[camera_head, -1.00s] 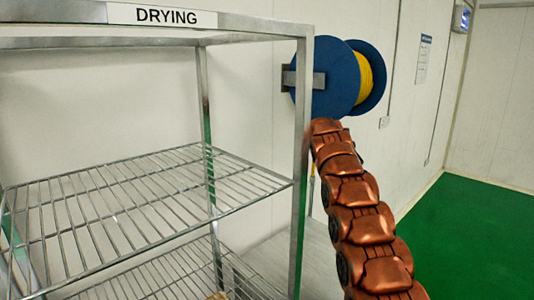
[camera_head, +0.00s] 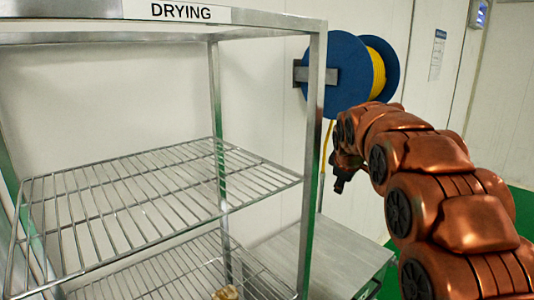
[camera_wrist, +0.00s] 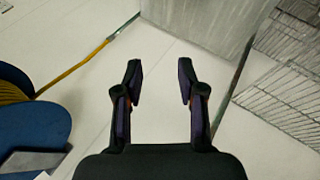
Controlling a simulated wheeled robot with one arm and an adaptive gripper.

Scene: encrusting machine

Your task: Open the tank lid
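No tank and no lid can be made out in either view. My gripper (camera_wrist: 158,82) is open in the wrist view, with its two dark fingers apart and nothing between them. Pale wall panels show behind the fingers. In the head view my gripper (camera_head: 340,182) is a small dark shape at the end of my copper-coloured arm, just right of the rack's post and below the hose reel.
A metal wire rack (camera_head: 313,150) labelled DRYING fills the left. A blue reel (camera_head: 335,75) with yellow hose hangs on the wall; it also shows in the wrist view (camera_wrist: 40,130). A steel table (camera_head: 310,255) stands right of the rack. Green floor shows at right.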

